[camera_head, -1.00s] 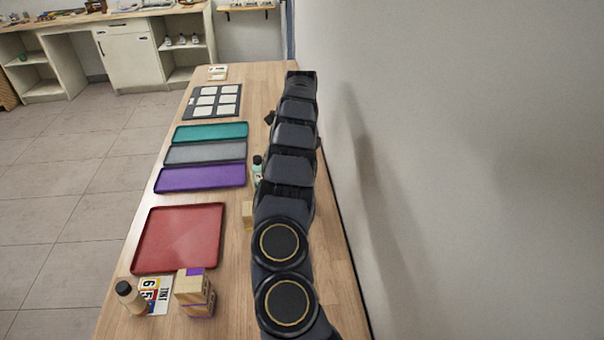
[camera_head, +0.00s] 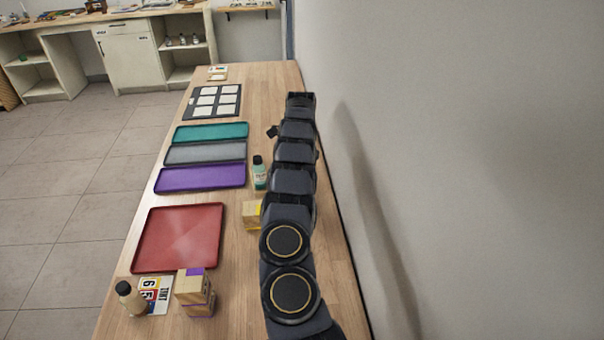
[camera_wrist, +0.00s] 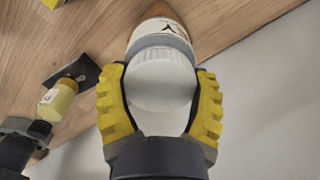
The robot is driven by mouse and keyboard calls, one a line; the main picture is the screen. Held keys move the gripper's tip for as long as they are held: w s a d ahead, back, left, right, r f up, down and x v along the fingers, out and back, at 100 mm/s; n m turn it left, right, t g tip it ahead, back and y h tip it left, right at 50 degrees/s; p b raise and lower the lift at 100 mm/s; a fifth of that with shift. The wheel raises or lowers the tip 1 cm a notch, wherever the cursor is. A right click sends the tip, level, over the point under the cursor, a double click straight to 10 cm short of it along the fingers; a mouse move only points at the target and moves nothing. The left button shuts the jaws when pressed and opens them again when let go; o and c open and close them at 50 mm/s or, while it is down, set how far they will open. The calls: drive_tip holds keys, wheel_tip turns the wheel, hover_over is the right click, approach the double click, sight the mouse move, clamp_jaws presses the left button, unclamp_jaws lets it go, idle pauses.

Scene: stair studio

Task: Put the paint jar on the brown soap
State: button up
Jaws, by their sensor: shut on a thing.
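In the wrist view my gripper (camera_wrist: 162,100) has yellow ribbed fingers shut around a white jar (camera_wrist: 162,78) with a ridged white lid. The jar has a dark mark on its label and matches the paint jar. In the head view my arm hides the gripper and jar. A darker brown patch shows past the jar at the top of the wrist view; I cannot tell whether it is the brown soap or a shadow. No brown soap can be made out for certain. The gap between the jar and the table is unclear.
The head view shows a red tray (camera_head: 180,238), purple tray (camera_head: 200,178), green bottle (camera_head: 259,174), tan bottle (camera_head: 130,297) and wooden blocks (camera_head: 194,292). A yellow bottle (camera_wrist: 57,100) lies left of the jar in the wrist view. A wall (camera_head: 450,170) borders the right side.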

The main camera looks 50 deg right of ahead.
drive_tip(key=o, duration=1.2)
drive_tip(key=shift+c, duration=0.2)
wheel_tip(320, 180, up, 10)
drive_tip(key=shift+s+d+r, duration=0.1)
drive_tip(key=shift+d+r, duration=0.05)
drive_tip(key=shift+r, duration=1)
drive_tip(key=shift+a, duration=0.2)
